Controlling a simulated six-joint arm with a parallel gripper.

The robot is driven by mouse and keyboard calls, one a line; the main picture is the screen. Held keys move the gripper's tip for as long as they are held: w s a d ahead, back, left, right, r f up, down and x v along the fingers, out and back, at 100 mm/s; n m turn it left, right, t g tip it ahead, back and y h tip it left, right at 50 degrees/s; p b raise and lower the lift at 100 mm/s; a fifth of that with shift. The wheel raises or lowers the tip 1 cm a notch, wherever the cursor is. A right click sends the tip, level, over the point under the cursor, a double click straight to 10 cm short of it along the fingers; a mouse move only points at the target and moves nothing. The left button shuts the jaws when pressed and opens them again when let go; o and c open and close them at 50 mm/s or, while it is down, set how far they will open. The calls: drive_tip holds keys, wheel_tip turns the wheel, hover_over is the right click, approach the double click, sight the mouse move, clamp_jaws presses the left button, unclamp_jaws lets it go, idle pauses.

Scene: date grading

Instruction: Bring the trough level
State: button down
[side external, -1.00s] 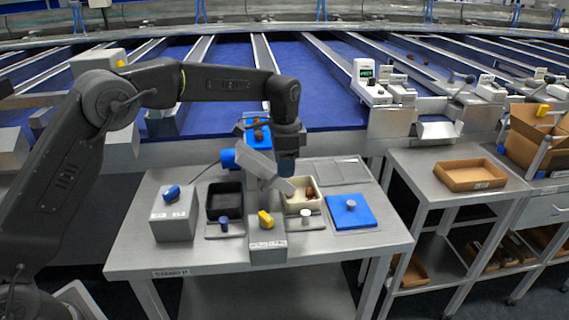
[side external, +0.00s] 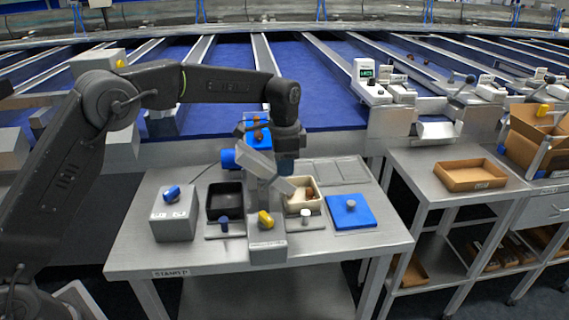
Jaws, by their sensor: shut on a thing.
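The trough (side external: 257,163) is a grey metal channel on a post at the middle of the steel stand. It is tilted, its upper end at the left and its lower end toward the right. A blue tray with brown dates (side external: 256,132) is behind its upper end. My gripper (side external: 286,168) points down at the trough's right side and is shut on the trough; its fingertips are mostly hidden. A black bin (side external: 213,199) is left of the post. A cream bin (side external: 291,207) with brown dates (side external: 311,193) is to the right, below the lower end.
A grey box with a blue knob (side external: 174,213), a yellow knob (side external: 265,218) and a blue plate with a grey knob (side external: 341,222) are on the stand (side external: 203,256). A blue motor (side external: 228,158) is beside the post. A cardboard tray (side external: 470,187) is on the right table.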

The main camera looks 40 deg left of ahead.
sight(264, 186)
drive_tip(key=shift+s+a+r+t+h, duration=0.45)
drive_tip(key=shift+s+a+t+h, duration=0.05)
drive_tip(key=shift+t+h, duration=0.1)
drive_tip(key=shift+s+a+r+t+h, duration=0.3)
drive_tip(key=shift+s+a+t+h, duration=0.35)
drive_tip(key=shift+t+h, duration=0.25)
drive_tip(key=shift+s+a+r, duration=0.1)
drive_tip(key=shift+s+a, duration=1)
drive_tip(key=shift+f, duration=0.25)
drive_tip(key=c, duration=1)
unclamp_jaws()
drive_tip(key=shift+r, duration=0.15)
drive_tip(key=shift+o, duration=0.2)
